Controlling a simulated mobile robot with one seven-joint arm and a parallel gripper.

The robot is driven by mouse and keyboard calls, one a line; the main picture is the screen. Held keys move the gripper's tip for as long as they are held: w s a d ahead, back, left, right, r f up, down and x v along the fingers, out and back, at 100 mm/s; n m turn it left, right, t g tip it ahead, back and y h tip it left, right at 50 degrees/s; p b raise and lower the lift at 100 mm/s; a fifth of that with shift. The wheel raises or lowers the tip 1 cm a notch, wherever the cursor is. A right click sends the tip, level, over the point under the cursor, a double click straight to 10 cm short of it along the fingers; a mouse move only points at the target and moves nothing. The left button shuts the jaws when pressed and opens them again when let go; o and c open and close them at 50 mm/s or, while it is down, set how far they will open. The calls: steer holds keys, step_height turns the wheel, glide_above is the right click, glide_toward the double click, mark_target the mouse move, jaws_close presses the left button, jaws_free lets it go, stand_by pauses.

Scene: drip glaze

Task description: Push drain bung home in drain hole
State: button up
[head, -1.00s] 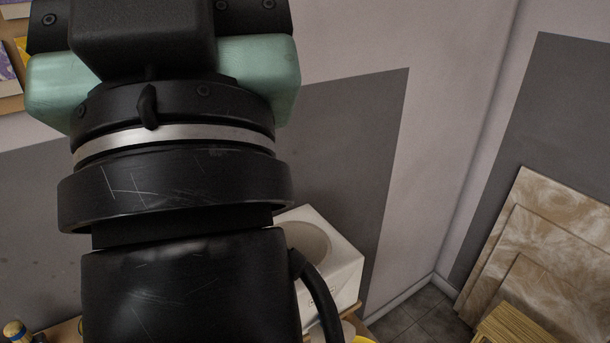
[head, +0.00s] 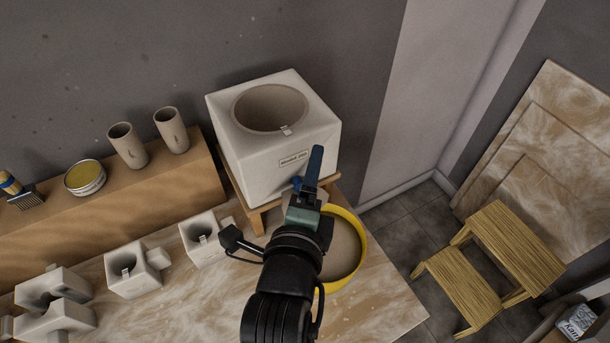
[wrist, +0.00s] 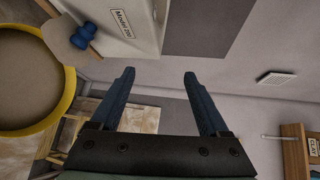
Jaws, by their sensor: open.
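A white box (head: 260,150) with a round opening on top and a label on its front stands on a wooden stand. A blue bung (wrist: 83,36) shows low by the box's front in the wrist view, beside a pale rounded piece. In the head view the bung (head: 297,184) is partly behind my gripper. I cannot tell how deep it sits, and the drain hole is hidden. My gripper (head: 314,160) is in front of the box's right side. In the wrist view my gripper (wrist: 159,75) is open, with nothing between the blue fingers, and the bung is off to their upper left.
A yellow-rimmed round container (head: 361,250) stands below my gripper; it also shows in the wrist view (wrist: 68,98). Several white moulds (head: 135,270) lie on the table to the left. Two cups (head: 127,145) and a tin (head: 85,178) stand on a wooden shelf. A wooden step stool (head: 515,250) stands at right.

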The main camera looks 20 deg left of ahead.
steer(key=s+a+f+m+g, duration=0.1)
steer(key=s+f+m+g, duration=0.3)
steer(key=f, duration=0.7)
steer(key=t, duration=0.1)
glide_toward(300, 186)
step_height(300, 186, down, 4)
steer(key=w, duration=0.2)
steer(key=shift+w+r+p+x, duration=0.15)
steer(key=shift+p+x, duration=0.35)
steer(key=shift+x, duration=0.85)
steer(key=shift+w+r+p+x, duration=0.15)
steer(key=shift+p+x, duration=0.35)
steer(key=shift+x, duration=0.8)
steer(key=shift+s+d, duration=0.1)
steer(key=shift+c, duration=0.3)
jaws_close()
